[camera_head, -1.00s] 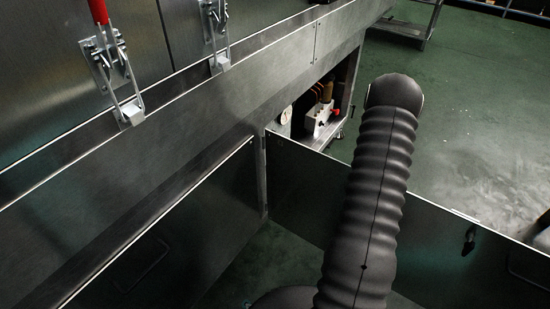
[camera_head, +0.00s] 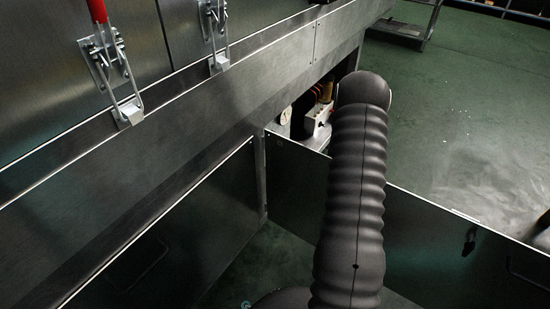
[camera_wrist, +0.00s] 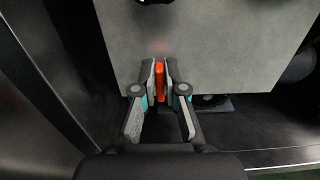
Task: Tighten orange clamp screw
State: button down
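The orange clamp screw (camera_wrist: 160,82) shows in the wrist view as a narrow upright orange bar in front of a grey block face. My gripper (camera_wrist: 160,77) has its two grey-padded fingers close in on both sides of the bar and looks shut on it. A thin dark line shows beside the bar, so full contact is hard to see. A faint red glow lies on the grey face just above it. In the head view my dark ribbed arm hides the gripper and the screw.
In the head view, an open bay beneath the steel dryer body (camera_head: 200,135) holds a white block (camera_head: 314,117) and a round gauge (camera_head: 285,116). An open panel (camera_head: 295,185) stands in front of it. Toggle latches (camera_head: 112,75) are at upper left. Green floor (camera_head: 480,110) is clear at right.

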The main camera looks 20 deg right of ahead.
dwell(0.3)
jog(key=shift+d+m, duration=0.1)
jog(key=shift+m, duration=0.3)
jog(key=shift+w+d+f+m+p, duration=0.2)
jog(key=shift+m+p, duration=1.1)
jog(key=shift+m, duration=1.55)
jog(key=shift+w+d+f+m+p, duration=0.15)
jog(key=shift+m+p, duration=1.2)
jog(key=shift+m, duration=1.55)
jog(key=shift+w+d+f+m+p, duration=0.15)
jog(key=shift+m+p, duration=1.15)
jog(key=shift+m, duration=1.55)
jog(key=shift+s, duration=0.1)
